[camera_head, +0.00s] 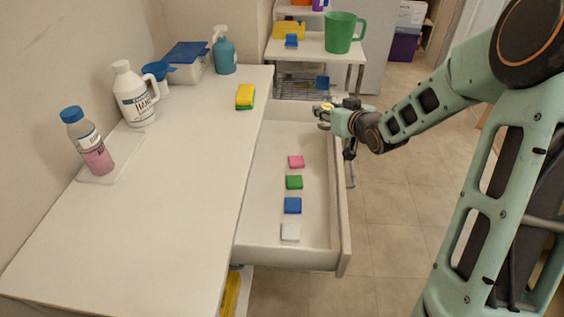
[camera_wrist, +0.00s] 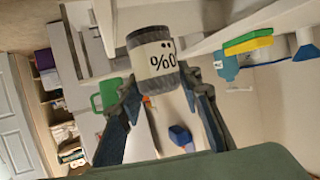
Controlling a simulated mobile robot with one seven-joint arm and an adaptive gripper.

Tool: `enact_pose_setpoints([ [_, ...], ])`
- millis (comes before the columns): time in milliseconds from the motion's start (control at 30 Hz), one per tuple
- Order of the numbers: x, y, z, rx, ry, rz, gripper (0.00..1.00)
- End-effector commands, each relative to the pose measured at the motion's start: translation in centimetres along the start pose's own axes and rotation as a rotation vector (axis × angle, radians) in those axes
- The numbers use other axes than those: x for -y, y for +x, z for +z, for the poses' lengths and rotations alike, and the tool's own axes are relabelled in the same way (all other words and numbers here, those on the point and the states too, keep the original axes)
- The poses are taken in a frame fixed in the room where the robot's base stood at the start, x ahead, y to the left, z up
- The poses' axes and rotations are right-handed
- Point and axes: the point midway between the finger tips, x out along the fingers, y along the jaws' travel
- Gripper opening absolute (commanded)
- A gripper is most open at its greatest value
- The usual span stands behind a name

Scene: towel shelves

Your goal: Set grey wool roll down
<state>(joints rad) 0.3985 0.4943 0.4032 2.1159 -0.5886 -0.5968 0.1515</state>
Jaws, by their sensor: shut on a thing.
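The grey wool roll (camera_wrist: 153,62) is a short grey cylinder with a pale label with dark marks. In the wrist view it sits between the fingertips of my gripper (camera_wrist: 160,88), which is shut on it. In the head view my gripper (camera_head: 332,112) is small, above the far right corner of the open white drawer (camera_head: 268,240). The roll is hard to make out there, and its height above the drawer cannot be told.
The counter (camera_head: 150,225) at left holds bottles and a yellow-green sponge (camera_head: 245,96). A shelf with a green mug (camera_head: 340,33) stands behind.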

Motion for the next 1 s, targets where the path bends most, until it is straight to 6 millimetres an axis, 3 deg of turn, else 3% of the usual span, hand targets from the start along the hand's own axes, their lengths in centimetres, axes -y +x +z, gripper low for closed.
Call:
enact_pose_setpoints([
  [333,4.6,8.2,1.0,0.0,-0.001,-0.006,0.08],
  [500,5.7,11.3,3.2,0.002,0.001,-0.003,0.08],
  [833,6.6,13.6,4.5,0.001,0.001,-0.002,0.08],
  [1000,6.7,14.9,6.9,0.003,0.002,-0.001,0.08],
])
